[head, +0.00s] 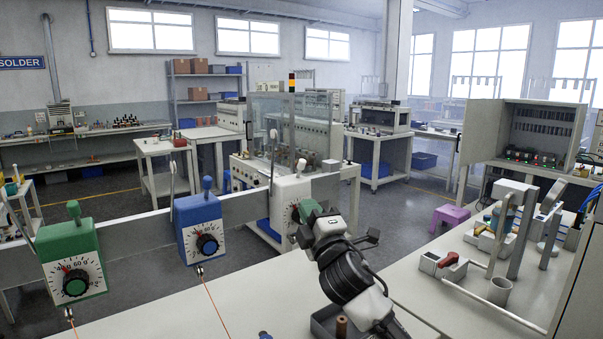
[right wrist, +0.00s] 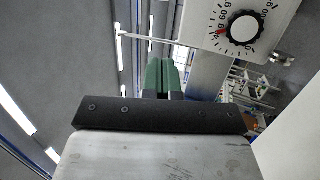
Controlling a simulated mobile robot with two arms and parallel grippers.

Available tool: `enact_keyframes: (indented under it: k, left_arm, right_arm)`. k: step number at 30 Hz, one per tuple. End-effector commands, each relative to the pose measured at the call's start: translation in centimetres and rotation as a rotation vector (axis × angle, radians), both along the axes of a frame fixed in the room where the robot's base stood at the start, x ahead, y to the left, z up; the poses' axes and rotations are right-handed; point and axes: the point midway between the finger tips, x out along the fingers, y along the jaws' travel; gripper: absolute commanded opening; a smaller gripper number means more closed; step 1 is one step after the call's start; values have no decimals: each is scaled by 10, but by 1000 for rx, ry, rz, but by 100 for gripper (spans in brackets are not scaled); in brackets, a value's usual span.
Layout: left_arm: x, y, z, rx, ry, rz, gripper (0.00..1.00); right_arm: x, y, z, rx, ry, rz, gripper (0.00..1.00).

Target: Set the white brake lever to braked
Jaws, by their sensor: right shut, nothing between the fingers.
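The white tensioner unit (head: 287,192) hangs on the grey rail, right of the blue one. Its short white brake lever (head: 300,168) stands up from its top in the head view. My right gripper (head: 308,208) is in front of the unit's lower right part, below the lever, and covers part of its dial. In the right wrist view the green fingers (right wrist: 160,76) are shut and empty. The white unit's dial face (right wrist: 243,27) shows at the upper right there. I cannot make out the brake lever in that view. My left gripper is not in view.
A blue tensioner (head: 197,229) and a green tensioner (head: 72,265) hang on the same rail (head: 137,226), each with a lever on top and a thin upright arm. The pale bench (head: 235,305) below is mostly clear. A dark tray (head: 324,322) stands beneath my right arm.

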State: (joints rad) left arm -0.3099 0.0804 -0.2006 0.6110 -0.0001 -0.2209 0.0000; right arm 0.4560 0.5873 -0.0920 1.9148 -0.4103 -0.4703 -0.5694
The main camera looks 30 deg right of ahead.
Motion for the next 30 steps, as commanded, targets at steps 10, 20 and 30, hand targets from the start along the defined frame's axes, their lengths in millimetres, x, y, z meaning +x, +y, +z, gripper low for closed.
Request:
enact_keyframes:
  k: [10, 20, 30]
  left_arm:
    - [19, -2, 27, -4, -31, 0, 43]
    - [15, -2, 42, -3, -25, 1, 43]
    - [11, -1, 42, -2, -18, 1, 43]
  right_arm:
    - [64, -9, 34, 1, -1, -1, 0]
    - [94, -37, 45, 0, 0, 0, 0]
    - [98, -42, 45, 0, -1, 1, 0]
